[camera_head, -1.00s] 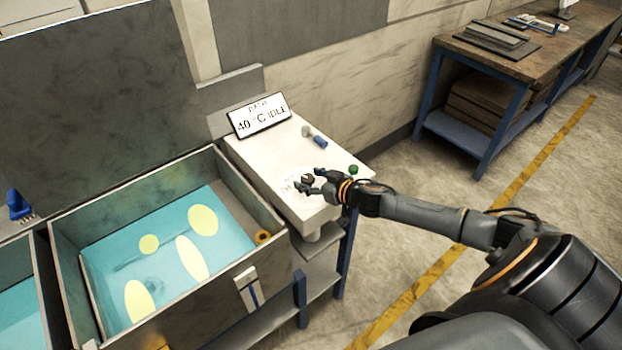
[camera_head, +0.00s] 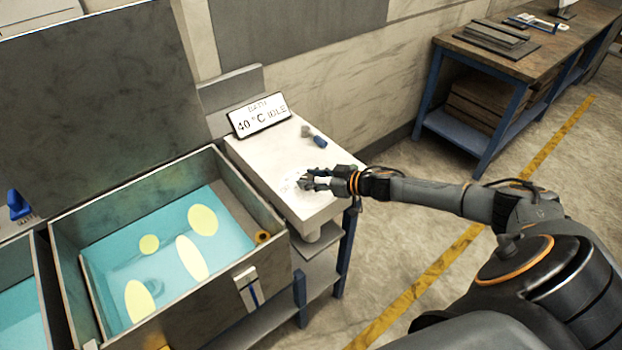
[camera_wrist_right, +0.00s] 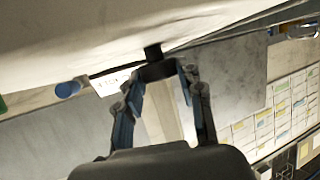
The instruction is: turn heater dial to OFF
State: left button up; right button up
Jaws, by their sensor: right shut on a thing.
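The heater dial (camera_head: 304,184) is a small dark knob on the white control panel (camera_head: 268,160). My right gripper (camera_head: 311,181) is shut on it, and its fingers hide part of the knob and the printed marks around it. In the right wrist view the fingertips (camera_wrist_right: 158,71) meet at the dark dial (camera_wrist_right: 152,51), which stands out from the pale panel face. I cannot read which mark the dial points to. The display (camera_head: 259,115) behind the panel reads "BATH 40 °C IDLE". My left gripper is not in view.
The open bath tank (camera_head: 270,238) with blue water stands to the left. A workbench (camera_head: 470,60) is at the back right, with open floor in front of it.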

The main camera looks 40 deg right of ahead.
jog(key=shift+w+d+n+g+y+b, duration=0.25)
jog(key=shift+n+g+y+b, duration=0.25)
jog(key=shift+n+y, duration=0.3)
jog(key=shift+f+n+g+y+b, duration=0.1)
jog(key=shift+n+g+y+b, duration=0.3)
jog(key=shift+n+y+b, duration=0.35)
jog(key=shift+n+g+y+b, duration=0.6)
jog(key=shift+n+y+b, duration=0.05)
jog(key=shift+b, duration=0.25)
jog(key=shift+n+b, duration=0.3)
jog(key=shift+r, duration=0.2)
jog(key=o, duration=1.2)
jog(key=shift+g, duration=0.3)
